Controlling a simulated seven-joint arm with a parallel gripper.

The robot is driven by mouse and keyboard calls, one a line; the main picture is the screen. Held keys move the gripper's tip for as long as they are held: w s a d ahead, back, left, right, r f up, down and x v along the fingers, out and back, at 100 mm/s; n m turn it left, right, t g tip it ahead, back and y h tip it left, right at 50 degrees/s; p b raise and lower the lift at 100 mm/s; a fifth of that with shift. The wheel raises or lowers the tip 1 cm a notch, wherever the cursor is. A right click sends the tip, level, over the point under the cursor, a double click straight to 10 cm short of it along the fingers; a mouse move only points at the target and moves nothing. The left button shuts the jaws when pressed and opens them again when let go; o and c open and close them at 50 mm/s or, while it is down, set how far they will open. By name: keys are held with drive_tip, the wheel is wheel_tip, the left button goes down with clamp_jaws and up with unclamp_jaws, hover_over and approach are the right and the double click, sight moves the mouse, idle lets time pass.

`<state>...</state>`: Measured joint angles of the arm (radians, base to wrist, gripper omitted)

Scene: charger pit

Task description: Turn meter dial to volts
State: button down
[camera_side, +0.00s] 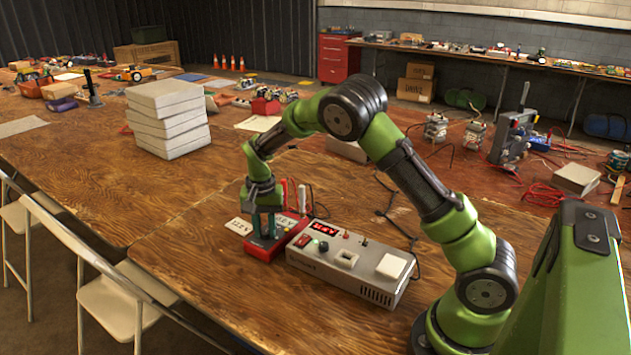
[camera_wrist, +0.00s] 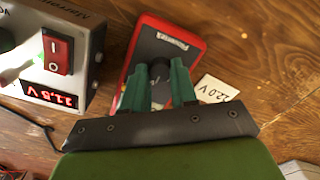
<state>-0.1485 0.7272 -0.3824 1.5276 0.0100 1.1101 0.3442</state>
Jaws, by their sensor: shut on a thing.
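The red meter (camera_side: 262,252) lies on the wooden table, directly under my gripper (camera_side: 264,228). In the wrist view the meter (camera_wrist: 197,42) has a red rim and a dark face. Its black dial (camera_wrist: 159,70) sits between the two teal fingers of my gripper (camera_wrist: 158,74). The fingers are shut on the dial, one on each side. The dial's pointer and the meter's markings are mostly hidden by the fingers, so I cannot tell the setting.
A grey power supply (camera_side: 345,268) stands close beside the meter, with a red switch (camera_wrist: 58,55) and a lit red display (camera_wrist: 50,96). A paper label reading 12.0 V (camera_wrist: 212,90) lies by the meter. A stack of pale boxes (camera_side: 168,118) stands further back.

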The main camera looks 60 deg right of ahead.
sight(265, 232)
drive_tip(key=shift+m, duration=0.4)
drive_tip(key=c, duration=0.9)
unclamp_jaws()
wheel_tip(265, 232, up, 17)
